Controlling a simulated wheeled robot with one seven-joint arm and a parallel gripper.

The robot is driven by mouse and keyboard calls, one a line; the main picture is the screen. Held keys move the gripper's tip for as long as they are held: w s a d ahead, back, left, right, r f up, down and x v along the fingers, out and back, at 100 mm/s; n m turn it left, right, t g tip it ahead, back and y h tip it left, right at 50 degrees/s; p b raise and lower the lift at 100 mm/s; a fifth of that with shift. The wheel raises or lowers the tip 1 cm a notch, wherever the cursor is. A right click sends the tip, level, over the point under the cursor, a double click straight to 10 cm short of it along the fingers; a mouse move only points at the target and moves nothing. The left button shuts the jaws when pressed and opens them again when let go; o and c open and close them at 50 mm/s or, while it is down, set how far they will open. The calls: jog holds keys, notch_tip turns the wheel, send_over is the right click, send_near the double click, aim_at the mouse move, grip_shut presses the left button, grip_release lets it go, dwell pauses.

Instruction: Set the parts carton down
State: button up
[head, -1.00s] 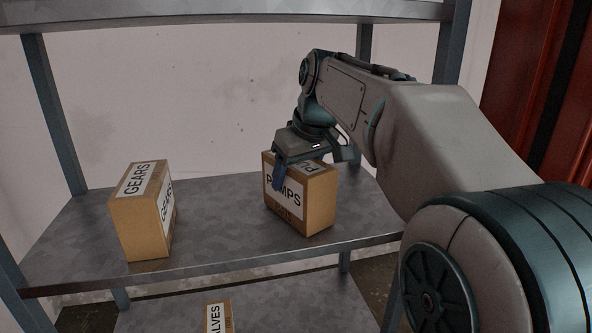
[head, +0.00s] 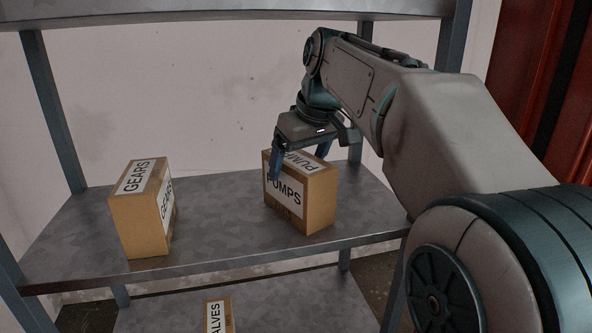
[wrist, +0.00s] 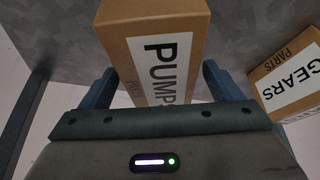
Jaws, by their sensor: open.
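The carton labelled PUMPS, with PARTS in smaller print (head: 318,205), stands upright on the metal shelf (head: 225,215), right of its middle. My gripper (head: 300,160) is just above it, pointing down, with its fingers open and spread about the carton's top. In the wrist view the PUMPS carton (wrist: 160,60) lies between the two blue fingers, with a gap visible beside the fingers. A second carton labelled GEARS (head: 140,222) stands on the same shelf to the left. It also shows at the right of the wrist view (wrist: 290,75).
A VALVES carton (head: 218,318) stands on the lower shelf. An upper shelf (head: 200,14) runs above, and posts (head: 52,110) stand at the corners. The shelf between the two cartons is clear. A pale wall is behind, with a red panel (head: 530,80) at right.

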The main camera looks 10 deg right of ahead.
jog(key=s+d+b, duration=0.3)
jog(key=s+d, duration=0.1)
jog(key=s, duration=0.7)
jog(key=shift+s+d+r+b, duration=0.15)
jog(key=shift+d+r+b, duration=0.05)
jog(key=shift+d+b, duration=0.15)
jog(key=shift+f, duration=0.1)
